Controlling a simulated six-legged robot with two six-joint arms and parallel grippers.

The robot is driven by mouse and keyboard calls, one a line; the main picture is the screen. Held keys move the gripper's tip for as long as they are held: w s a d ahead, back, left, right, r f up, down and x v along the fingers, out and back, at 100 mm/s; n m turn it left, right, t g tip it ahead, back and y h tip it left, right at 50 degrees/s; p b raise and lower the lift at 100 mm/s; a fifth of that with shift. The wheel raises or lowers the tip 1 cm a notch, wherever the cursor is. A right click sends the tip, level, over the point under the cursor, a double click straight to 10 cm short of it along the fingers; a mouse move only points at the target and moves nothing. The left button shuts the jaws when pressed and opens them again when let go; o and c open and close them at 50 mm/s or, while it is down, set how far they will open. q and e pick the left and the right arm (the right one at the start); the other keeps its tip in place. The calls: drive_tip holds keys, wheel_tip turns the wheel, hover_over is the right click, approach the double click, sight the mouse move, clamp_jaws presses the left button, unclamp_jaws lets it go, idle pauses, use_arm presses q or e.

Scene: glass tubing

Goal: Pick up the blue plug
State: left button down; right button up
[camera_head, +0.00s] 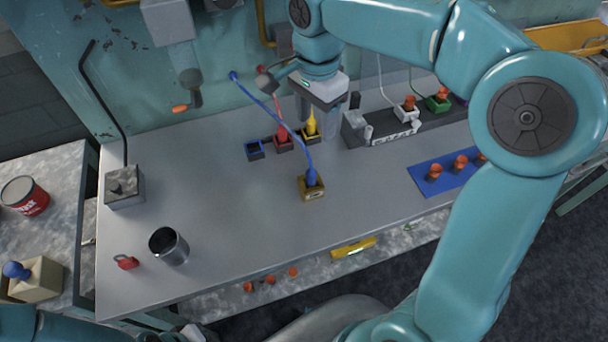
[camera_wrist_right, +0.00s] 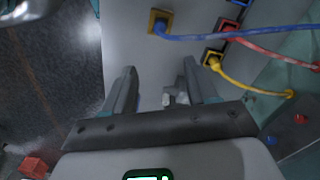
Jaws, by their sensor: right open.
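The blue plug (camera_head: 311,177) stands upright in a tan socket block (camera_head: 313,194) on the grey bench. Its blue cable (camera_head: 272,112) arches up to the wall panel. In the right wrist view, the blue plug (camera_wrist_right: 160,28) sits in the socket block near the top, beyond my fingers. My right gripper (camera_head: 318,122) points down behind the plug, above the back of the bench. In its wrist view the right gripper (camera_wrist_right: 160,88) is open, its fingers wide apart and apart from the plug. An empty blue socket (camera_head: 254,151) is left of the red one.
A red plug (camera_head: 282,135) and a yellow plug (camera_head: 311,124) stand in sockets close to my right gripper, with cables rising. A grey box strip (camera_head: 392,130) lies to the right. A metal cup (camera_head: 168,247) stands front left. The bench's left middle is clear.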

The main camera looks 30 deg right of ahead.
approach(311, 169)
drive_tip(key=f, duration=0.5)
drive_tip(key=shift+s+d+f, duration=0.1)
drive_tip(key=shift+s+d, duration=0.15)
drive_tip(key=shift+d, duration=0.05)
drive_tip(key=f, duration=0.5)
drive_tip(key=shift+w+a+f+p, duration=0.15)
drive_tip(key=shift+a+f+p, duration=0.1)
drive_tip(key=shift+f+p, duration=0.15)
clamp_jaws()
